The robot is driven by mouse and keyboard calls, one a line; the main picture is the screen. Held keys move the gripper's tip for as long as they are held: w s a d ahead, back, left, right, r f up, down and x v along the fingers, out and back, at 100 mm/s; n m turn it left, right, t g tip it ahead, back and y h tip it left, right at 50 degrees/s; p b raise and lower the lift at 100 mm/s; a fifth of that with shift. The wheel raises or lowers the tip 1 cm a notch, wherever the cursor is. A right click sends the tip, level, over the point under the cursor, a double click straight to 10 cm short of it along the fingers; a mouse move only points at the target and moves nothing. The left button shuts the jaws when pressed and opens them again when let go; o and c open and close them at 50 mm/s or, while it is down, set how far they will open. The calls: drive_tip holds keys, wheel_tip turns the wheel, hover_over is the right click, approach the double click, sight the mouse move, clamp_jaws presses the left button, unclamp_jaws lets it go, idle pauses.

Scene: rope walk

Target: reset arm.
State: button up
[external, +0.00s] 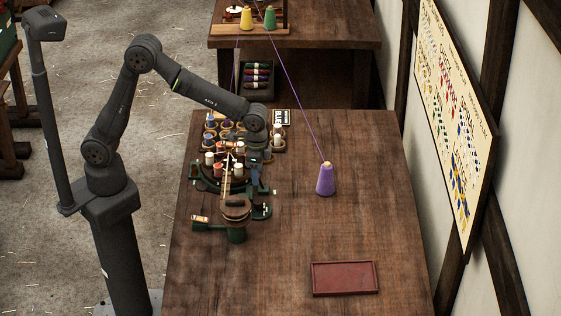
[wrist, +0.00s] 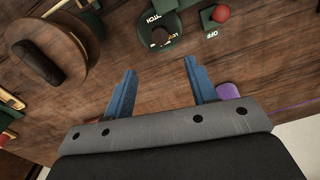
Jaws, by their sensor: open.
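My arm reaches from its column at the left over the wooden table (external: 300,240) in the external view. My gripper (wrist: 160,80) shows in the wrist view with its two blue fingers apart and nothing between them. In the external view my gripper (external: 262,180) hangs over the right side of the green rope-making machine (external: 237,234), and its fingers are hard to make out there. I cannot tell how high the fingertips are above the table.
A purple cone of yarn (external: 325,181) stands right of the machine, its thread running up to the back table (external: 340,42). Several bobbins (external: 212,118) crowd the machine's far side. A dark red tray (external: 344,278) lies at the front right. The table's right side is mostly clear.

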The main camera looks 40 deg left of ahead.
sight(259, 201)
wheel_tip(259, 201, down, 12)
drive_tip(key=shift+f, duration=0.15)
drive_tip(key=shift+r+m, duration=0.2)
drive_tip(key=shift+m, duration=0.6)
drive_tip(key=m, duration=0.7)
drive_tip(key=shift+w+r, duration=0.1)
drive_tip(key=shift+r, duration=0.15)
wheel_tip(259, 201, up, 8)
drive_tip(key=shift+r, duration=0.15)
